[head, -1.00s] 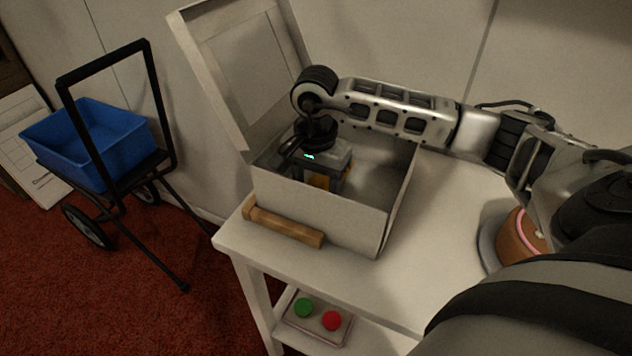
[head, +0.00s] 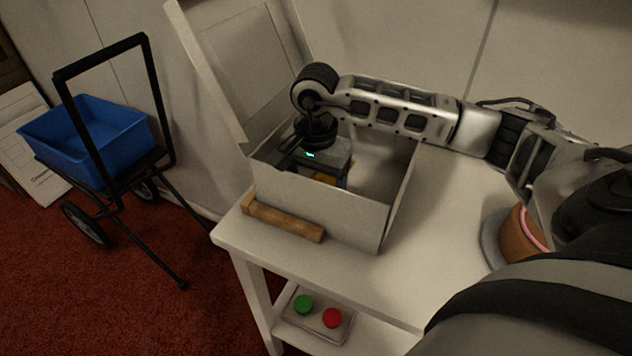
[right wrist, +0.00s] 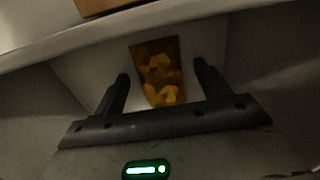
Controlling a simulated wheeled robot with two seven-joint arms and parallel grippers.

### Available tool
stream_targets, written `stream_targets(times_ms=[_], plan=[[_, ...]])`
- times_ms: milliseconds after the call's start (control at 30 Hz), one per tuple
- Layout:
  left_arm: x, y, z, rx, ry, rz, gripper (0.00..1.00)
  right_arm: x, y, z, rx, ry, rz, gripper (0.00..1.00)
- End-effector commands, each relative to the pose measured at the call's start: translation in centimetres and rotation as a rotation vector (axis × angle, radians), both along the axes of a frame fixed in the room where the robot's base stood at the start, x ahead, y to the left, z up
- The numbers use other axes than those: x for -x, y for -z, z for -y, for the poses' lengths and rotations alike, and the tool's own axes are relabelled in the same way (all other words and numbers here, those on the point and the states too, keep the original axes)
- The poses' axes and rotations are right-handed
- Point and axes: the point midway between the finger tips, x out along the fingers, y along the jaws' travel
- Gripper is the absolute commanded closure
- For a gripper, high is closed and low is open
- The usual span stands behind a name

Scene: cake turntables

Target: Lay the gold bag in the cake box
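The white cake box (head: 318,208) stands on the white table with its lid up. My right arm reaches in from the right, and my right gripper (right wrist: 162,72) points down inside the box. Its two fingers are apart, with gaps between them and the gold bag (right wrist: 158,72). The bag lies on the box floor between and below the fingers. In the head view only a small gold patch of the bag (head: 325,179) shows under the gripper; the front wall hides the rest. My left gripper is not in view.
A wooden rolling pin-like bar (head: 283,221) lies along the box front. A brown cake with a pink ring (head: 522,238) sits at the right. A control panel with green and red buttons (head: 318,312) is on the lower shelf. A blue bin cart (head: 92,140) stands left.

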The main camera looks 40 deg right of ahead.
Motion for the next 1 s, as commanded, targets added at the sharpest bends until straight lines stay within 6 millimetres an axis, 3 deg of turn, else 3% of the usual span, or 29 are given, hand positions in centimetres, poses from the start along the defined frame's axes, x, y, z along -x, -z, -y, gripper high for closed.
stream_targets(times_ms=[200, 267, 700, 1000], plan=[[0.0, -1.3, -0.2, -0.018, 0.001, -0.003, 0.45, 0.0, -1.7, 0.0, 0.0, 0.001, 0.0, 0.25], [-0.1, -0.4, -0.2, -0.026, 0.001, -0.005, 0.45, -0.1, -2.3, 0.0, 0.0, 0.0, 0.004, 0.25], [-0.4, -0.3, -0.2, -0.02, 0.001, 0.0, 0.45, -0.1, -11.5, 0.0, -0.001, 0.0, 0.004, 0.25], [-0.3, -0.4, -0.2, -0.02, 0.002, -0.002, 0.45, -0.1, -13.3, 0.0, 0.0, 0.0, 0.0, 0.25]])
